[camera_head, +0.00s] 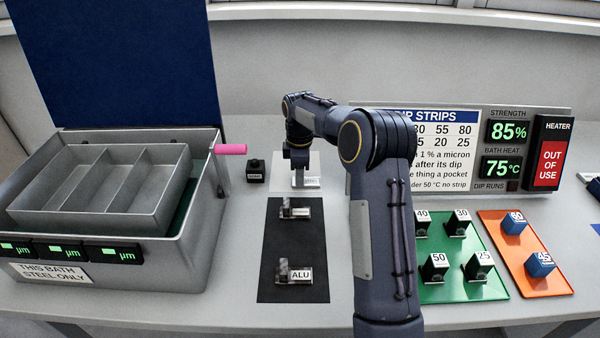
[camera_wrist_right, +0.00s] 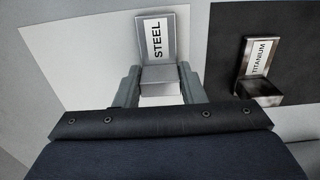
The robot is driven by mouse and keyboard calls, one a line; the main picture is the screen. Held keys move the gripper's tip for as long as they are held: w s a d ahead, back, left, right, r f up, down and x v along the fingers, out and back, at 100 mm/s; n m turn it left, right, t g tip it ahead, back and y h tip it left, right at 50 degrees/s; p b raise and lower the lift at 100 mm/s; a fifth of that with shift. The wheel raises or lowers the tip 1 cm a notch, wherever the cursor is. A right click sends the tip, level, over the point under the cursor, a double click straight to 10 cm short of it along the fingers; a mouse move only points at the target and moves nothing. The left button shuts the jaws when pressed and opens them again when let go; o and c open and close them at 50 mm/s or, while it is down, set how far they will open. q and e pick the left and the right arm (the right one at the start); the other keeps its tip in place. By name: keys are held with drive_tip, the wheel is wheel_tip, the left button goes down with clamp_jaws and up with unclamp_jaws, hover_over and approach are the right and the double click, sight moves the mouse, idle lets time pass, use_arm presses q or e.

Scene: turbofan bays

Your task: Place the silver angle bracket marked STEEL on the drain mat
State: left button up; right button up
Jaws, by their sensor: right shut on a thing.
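The silver angle bracket marked STEEL (camera_wrist_right: 168,22) is between the fingers of my right gripper (camera_wrist_right: 158,82) in the wrist view, and the gripper is shut on it. In the head view my right gripper (camera_head: 299,170) points down over a pale mat (camera_head: 277,180), with the bracket's label (camera_head: 311,182) just showing. I cannot tell whether the bracket touches this mat. The pale mat also shows in the wrist view (camera_wrist_right: 90,60). No mat carries a readable drain label. My left gripper is not in view.
A black mat (camera_head: 292,243) in front holds brackets marked TITANIUM (camera_wrist_right: 262,55) and ALU (camera_head: 300,275). A grey bath (camera_head: 205,235) with a tray stands left, with a small black block (camera_head: 256,171) beside it. Green (camera_head: 455,292) and orange (camera_head: 550,282) trays of labelled blocks lie right.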

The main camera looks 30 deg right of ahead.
drive_tip(key=shift+f, duration=0.15)
drive_tip(key=o, duration=1.3)
drive_tip(key=shift+c, duration=0.2)
